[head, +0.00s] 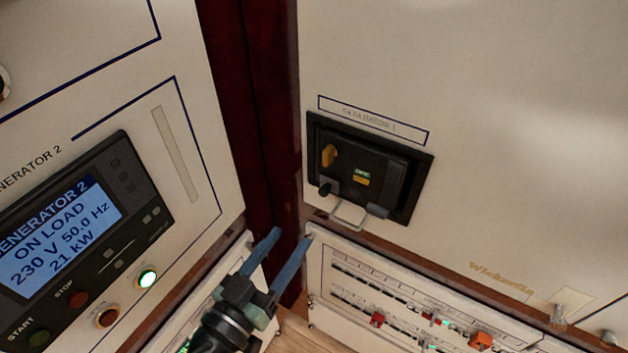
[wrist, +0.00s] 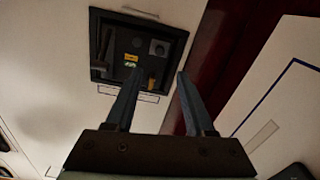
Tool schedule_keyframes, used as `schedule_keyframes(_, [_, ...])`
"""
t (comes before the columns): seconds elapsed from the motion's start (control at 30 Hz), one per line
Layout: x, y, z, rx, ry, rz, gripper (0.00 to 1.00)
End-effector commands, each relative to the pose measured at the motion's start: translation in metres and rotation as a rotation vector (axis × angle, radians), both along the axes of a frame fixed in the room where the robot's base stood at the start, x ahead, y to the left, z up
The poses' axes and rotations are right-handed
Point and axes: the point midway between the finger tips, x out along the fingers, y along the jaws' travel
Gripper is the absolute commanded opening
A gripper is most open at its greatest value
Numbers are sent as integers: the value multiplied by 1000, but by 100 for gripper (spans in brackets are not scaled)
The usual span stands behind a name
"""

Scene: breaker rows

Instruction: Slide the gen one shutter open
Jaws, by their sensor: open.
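The generator 1 breaker unit (head: 370,168) is a black recessed frame on the pale panel, under a small outlined label. Inside its frame are a yellow-orange lever (head: 329,155), a green and yellow indicator (head: 361,178) and a dark knob (head: 325,188) at lower left. I cannot tell which part is the shutter or how far it stands open. My gripper (head: 293,238) is open and empty, below and left of the unit and apart from it. In the wrist view the unit (wrist: 138,50) appears inverted, beyond my fingertips (wrist: 160,73).
A metal loop (head: 348,217) sticks out below the unit. A lower breaker panel (head: 400,295) with red and orange switches lies right of my gripper. The generator 2 display (head: 58,232) is on the left cabinet. A dark red gap (head: 250,90) separates the cabinets.

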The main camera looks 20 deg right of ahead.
Motion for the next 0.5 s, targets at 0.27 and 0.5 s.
schedule_keyframes(0.27, [36,-45,4,2,0,-4,54])
schedule_keyframes(0.5, [63,-77,3,2,-1,-2,54])
